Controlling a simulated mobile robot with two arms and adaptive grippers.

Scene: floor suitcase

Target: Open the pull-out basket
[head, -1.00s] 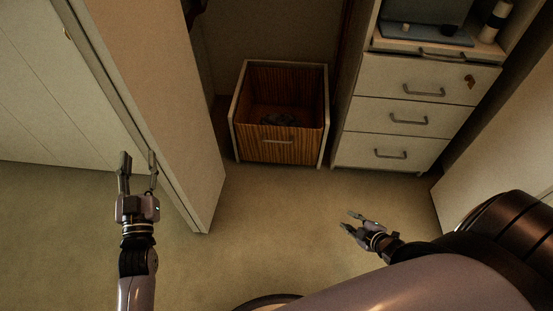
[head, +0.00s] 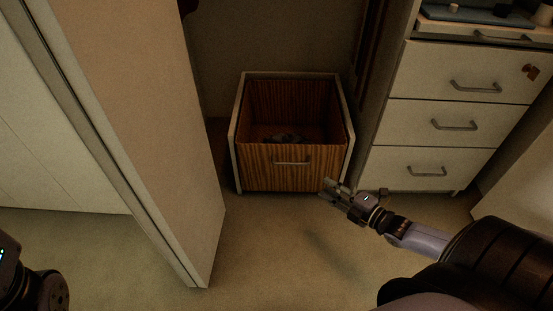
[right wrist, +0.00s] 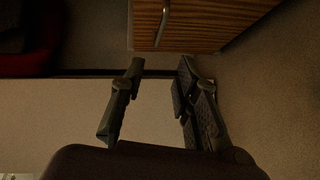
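The pull-out basket (head: 262,168) has a striped wood front with a grey bar handle (head: 292,162) and sits inside a white frame, its front about flush with the frame's front edges. Its top is open and some dark items lie inside. My right gripper (head: 326,190) is open and empty, low in front of the basket's right front corner. In the right wrist view the handle (right wrist: 163,22) is ahead, between the lines of the two spread fingers (right wrist: 160,68), apart from them. Only part of my left gripper's body (head: 6,262) shows at the left edge; its fingers are hidden.
A tall open door panel (head: 145,110) stands left of the basket. A white drawer unit (head: 440,135) with several handles stands to the right, its drawers shut. The carpet (head: 275,245) in front of the basket is clear.

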